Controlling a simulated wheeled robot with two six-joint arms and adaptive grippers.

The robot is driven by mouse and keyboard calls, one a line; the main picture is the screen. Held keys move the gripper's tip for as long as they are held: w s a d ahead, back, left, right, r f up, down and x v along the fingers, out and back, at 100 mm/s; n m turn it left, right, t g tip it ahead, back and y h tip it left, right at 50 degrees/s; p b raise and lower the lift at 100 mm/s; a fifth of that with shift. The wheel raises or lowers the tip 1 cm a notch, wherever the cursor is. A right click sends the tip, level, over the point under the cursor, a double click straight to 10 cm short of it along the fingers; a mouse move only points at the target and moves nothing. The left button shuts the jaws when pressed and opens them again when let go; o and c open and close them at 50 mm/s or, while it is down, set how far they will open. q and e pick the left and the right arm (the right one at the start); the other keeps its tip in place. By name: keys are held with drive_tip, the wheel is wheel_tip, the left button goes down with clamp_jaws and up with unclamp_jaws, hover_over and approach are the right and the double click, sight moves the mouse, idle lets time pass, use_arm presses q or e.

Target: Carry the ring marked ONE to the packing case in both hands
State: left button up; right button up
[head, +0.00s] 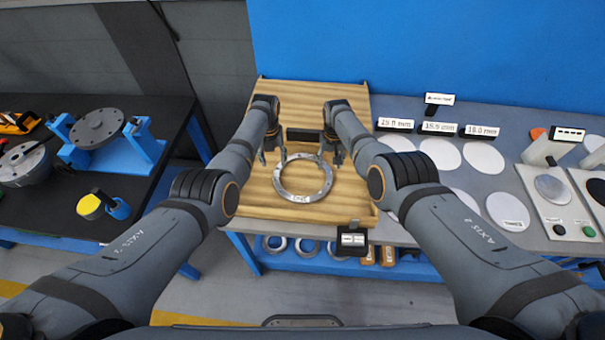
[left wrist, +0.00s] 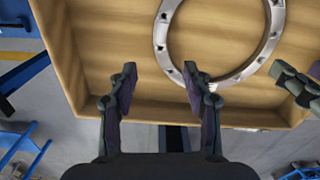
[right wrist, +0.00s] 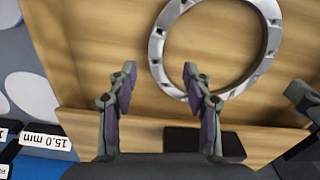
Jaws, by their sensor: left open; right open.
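A pale metal ring (head: 279,185) with holes around its flange lies flat in a shallow wooden tray (head: 250,205). Small dark lettering is on its near side, too small to read. My left gripper (head: 271,154) is open at the ring's far left; the ring (left wrist: 163,40) is just beyond its fingertips in the left wrist view. My right gripper (head: 334,154) is open at the far right; the ring (right wrist: 156,50) also lies just beyond its fingertips in the right wrist view. Neither gripper holds anything. I cannot tell whether the wooden tray is the packing case.
A dark block (head: 303,135) sits by the tray's far side. A small label (head: 353,240) is at its near edge. White discs (head: 441,153) and thickness signs (head: 395,125) lie to the right. A dark bench (head: 60,185) with blue fixtures stands left. More rings (head: 308,248) lie on a lower shelf.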

use_arm(q)
wheel_tip(320, 180, up, 10)
drive_tip(key=shift+r, duration=0.2)
use_arm(e)
wheel_tip(320, 180, up, 12)
idle(0.6)
use_arm(q)
drive_tip(key=shift+s, duration=0.1)
